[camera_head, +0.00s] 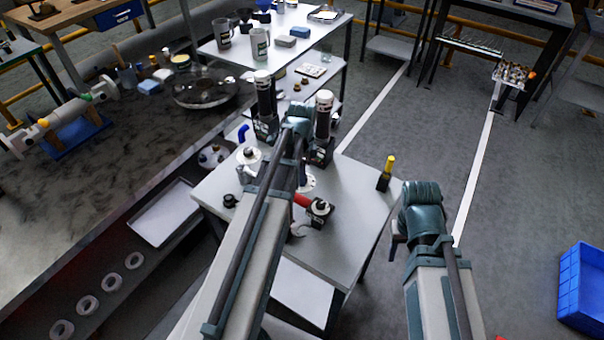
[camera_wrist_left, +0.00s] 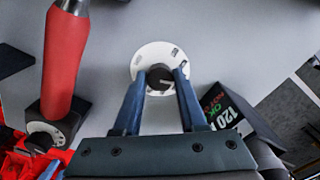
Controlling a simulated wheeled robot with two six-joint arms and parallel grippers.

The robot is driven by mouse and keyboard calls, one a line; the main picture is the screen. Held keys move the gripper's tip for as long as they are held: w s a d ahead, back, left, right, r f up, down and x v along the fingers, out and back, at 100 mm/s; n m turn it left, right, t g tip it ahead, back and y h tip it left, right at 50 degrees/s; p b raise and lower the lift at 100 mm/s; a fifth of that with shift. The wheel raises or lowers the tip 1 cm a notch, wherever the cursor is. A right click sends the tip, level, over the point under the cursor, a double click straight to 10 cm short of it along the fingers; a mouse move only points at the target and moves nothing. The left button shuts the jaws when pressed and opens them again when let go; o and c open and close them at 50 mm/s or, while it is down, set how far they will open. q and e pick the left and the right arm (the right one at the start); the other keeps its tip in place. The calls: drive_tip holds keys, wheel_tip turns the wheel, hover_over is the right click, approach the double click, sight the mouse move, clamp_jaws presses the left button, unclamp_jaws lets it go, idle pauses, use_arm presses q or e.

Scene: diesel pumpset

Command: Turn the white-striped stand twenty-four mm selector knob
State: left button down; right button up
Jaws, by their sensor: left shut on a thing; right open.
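A small black selector knob (camera_wrist_left: 160,73) with a white mark on its face sits on a round white dial plate (camera_wrist_left: 147,54) with dark markings, in the left wrist view. My left gripper (camera_wrist_left: 161,80) is shut on the knob, one blue finger on each side. The fingers cover the lower part of the dial. In the head view the dial (camera_head: 309,183) is mostly hidden behind my left arm. My right gripper (camera_head: 396,236) is open and empty, beside the right edge of the grey table (camera_head: 350,220).
A red-handled tool (camera_wrist_left: 64,50) stands on a black block left of the dial, and a black box with printed text (camera_wrist_left: 225,112) lies close on the right. Two dark cylinders with white caps (camera_head: 324,118) rise at the table's back. A yellow-topped item (camera_head: 388,172) stands near the right edge.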

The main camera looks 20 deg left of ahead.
use_arm(q)
drive_tip(key=n, duration=1.3)
drive_tip(key=shift+s+d+n, duration=0.1)
drive_tip(key=shift+n, duration=0.2)
idle(0.4)
drive_tip(key=shift+c, duration=2.3)
unclamp_jaws()
drive_tip(key=shift+r, duration=0.1)
